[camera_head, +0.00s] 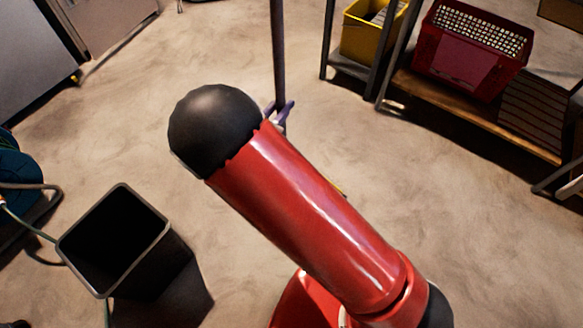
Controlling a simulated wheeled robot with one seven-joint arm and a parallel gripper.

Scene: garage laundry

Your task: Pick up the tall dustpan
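The tall dustpan cannot be made out for certain. A dark upright pole (278,55) stands at the top middle, and its lower end passes behind my red arm. A small purple and white piece (283,112) shows at the pole's foot, beside the arm's black rounded joint; I cannot tell what it belongs to. My gripper is not in view. My arm covers the middle of the picture and hides the floor behind it. A small yellow bit (340,188) shows at the arm's right edge, mostly hidden.
A black open-topped bin (165,262) stands at lower left. A blue item (20,170) with a hose is at the left edge. Floor (430,190) right of my arm is clear.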

